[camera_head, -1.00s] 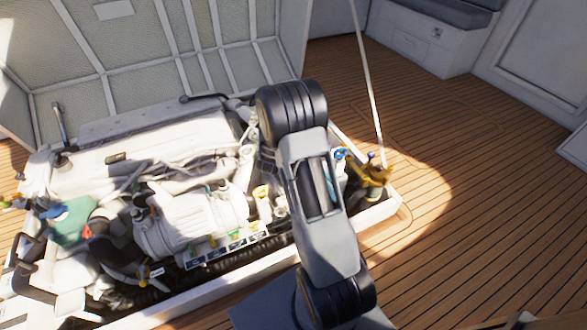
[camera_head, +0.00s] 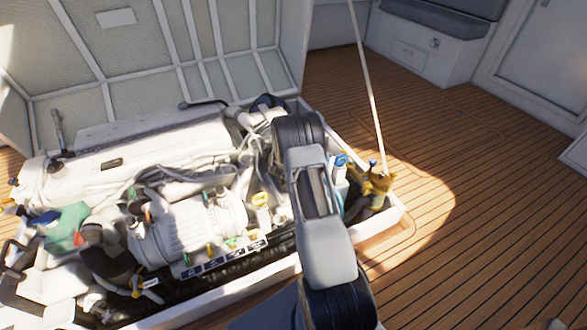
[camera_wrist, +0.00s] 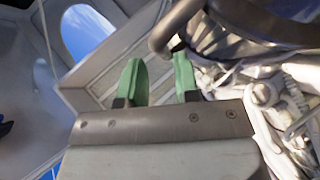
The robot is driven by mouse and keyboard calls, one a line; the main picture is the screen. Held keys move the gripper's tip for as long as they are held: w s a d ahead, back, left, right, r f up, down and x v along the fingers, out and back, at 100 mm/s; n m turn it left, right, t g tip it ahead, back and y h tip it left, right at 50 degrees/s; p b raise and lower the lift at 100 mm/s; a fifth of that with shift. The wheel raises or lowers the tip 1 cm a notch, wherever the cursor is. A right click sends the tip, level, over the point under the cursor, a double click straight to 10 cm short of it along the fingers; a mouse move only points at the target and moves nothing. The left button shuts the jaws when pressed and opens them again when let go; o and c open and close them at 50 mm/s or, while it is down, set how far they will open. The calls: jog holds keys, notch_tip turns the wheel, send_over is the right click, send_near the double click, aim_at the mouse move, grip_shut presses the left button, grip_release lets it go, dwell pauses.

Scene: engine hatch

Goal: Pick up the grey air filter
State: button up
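My gripper (camera_wrist: 158,68) shows in the wrist view with two green fingers apart and nothing between them. A grey, shiny rounded body (camera_wrist: 245,22) with a dark curved tube or rim fills the upper right of that view, just beyond the right finger. It may be the grey air filter, but I cannot tell for sure. Whether the right finger touches the dark tube is unclear. In the head view my arm covers part of the engine's right end, and my gripper is hidden there. No clear grey filter can be singled out in that view.
The white engine (camera_head: 150,170) sits in the open hatch, its white rim (camera_head: 235,297) running along the front. The raised hatch lid (camera_head: 150,60) stands behind. A thin pole (camera_head: 367,90) rises by the brass fitting (camera_head: 378,182) at right. The wooden deck (camera_head: 480,210) beyond is clear.

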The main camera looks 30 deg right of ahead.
jog(key=shift+b+x, duration=0.55)
jog(key=shift+x, duration=1.75)
jog(key=shift+a, duration=0.1)
grip_shut()
jog(key=shift+w+r, duration=0.1)
jog(key=shift+r, duration=0.1)
